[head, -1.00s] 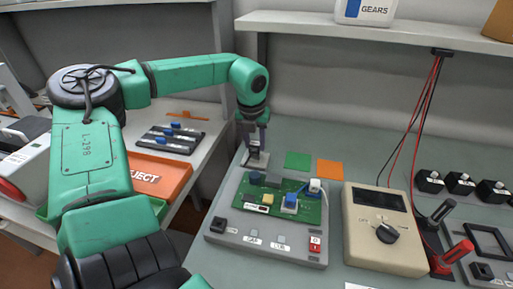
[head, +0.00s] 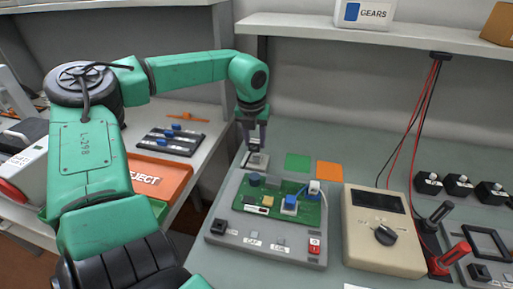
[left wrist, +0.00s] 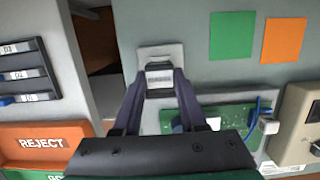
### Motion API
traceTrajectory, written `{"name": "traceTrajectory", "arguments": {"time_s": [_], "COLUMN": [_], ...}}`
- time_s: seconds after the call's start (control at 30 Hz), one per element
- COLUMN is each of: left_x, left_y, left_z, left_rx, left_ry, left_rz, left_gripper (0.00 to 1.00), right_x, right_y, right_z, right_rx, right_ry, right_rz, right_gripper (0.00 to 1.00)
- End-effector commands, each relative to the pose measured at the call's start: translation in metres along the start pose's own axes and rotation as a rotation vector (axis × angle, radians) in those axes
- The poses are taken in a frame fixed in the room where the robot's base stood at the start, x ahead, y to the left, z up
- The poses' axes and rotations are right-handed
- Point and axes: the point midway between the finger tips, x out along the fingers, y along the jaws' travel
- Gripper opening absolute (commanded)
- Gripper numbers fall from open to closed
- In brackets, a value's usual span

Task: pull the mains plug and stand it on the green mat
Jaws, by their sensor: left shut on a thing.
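My left gripper (head: 255,150) points down over a pale socket plate (head: 257,162) behind the test board. It is shut on the mains plug, a small light grey block (left wrist: 160,77) between the fingertips in the left wrist view. The plate (left wrist: 160,52) shows just beyond the plug. I cannot tell whether the plug's pins are still in the socket. The green mat (head: 298,161) is a flat square to the right of the gripper, bare, and also shows in the left wrist view (left wrist: 232,36). My right gripper is not in view.
An orange square (head: 329,169) lies right of the green mat. A grey fixture (head: 225,245) with a green circuit board (head: 250,208) stands in front. A beige meter (head: 383,262) stands to the right. An orange REJECT tray (head: 165,176) is left. A shelf (head: 300,25) hangs behind.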

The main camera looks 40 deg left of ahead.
Motion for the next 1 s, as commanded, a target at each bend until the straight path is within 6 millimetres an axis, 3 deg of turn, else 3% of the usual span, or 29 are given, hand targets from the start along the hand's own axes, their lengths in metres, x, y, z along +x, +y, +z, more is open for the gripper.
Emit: {"name": "traceTrajectory", "arguments": {"time_s": [1.0], "left_x": [-0.023], "left_y": [0.000], "left_z": [0.005], "left_rx": [0.000], "left_ry": [-0.002], "left_rz": [0.000], "left_gripper": [0.00], "right_x": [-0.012], "right_y": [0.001], "right_z": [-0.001], "right_rx": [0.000], "right_ry": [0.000], "right_rz": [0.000], "right_gripper": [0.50]}}
